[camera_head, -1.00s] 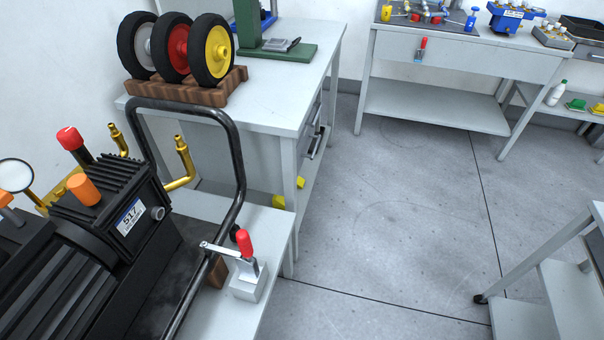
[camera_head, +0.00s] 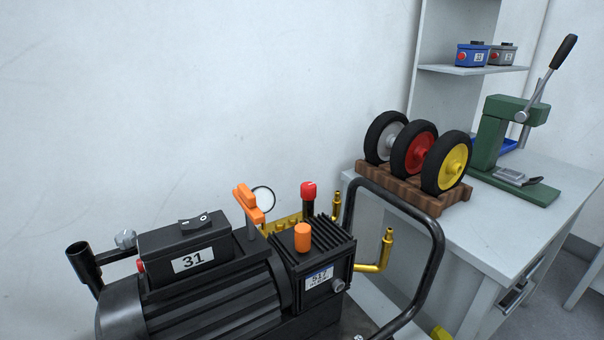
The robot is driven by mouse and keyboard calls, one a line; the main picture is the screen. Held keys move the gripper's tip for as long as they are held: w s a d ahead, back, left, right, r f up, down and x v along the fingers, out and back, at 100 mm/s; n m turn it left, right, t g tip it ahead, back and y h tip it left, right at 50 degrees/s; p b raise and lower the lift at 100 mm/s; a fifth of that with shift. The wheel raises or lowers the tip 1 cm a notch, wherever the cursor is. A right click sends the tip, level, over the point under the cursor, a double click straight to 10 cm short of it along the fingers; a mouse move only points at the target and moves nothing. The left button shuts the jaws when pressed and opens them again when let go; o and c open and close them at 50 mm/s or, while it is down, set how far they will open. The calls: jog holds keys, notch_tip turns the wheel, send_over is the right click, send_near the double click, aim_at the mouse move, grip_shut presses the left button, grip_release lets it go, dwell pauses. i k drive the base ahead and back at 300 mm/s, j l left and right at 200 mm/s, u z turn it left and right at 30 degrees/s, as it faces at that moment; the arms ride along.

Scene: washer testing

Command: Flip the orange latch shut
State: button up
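An orange latch handle (camera_head: 248,203) stands up on a grey metal stem, behind the middle of a black machine (camera_head: 210,300). It leans slightly, and its lower mounting is hidden behind the machine's housing. I cannot tell from this view whether it is latched. A separate orange cylindrical cap (camera_head: 303,237) stands on the machine's finned block to its right. My gripper is not in view.
A black switch box (camera_head: 185,250) labelled 31 sits left of the latch. A red knob (camera_head: 308,191), round glass (camera_head: 263,200) and brass pipes (camera_head: 387,250) crowd its right. A black tube frame (camera_head: 440,250) rises at right. Wheels (camera_head: 445,163) stand on the bench behind.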

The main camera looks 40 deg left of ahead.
aim_at(244, 198)
jog(key=u, duration=1.2)
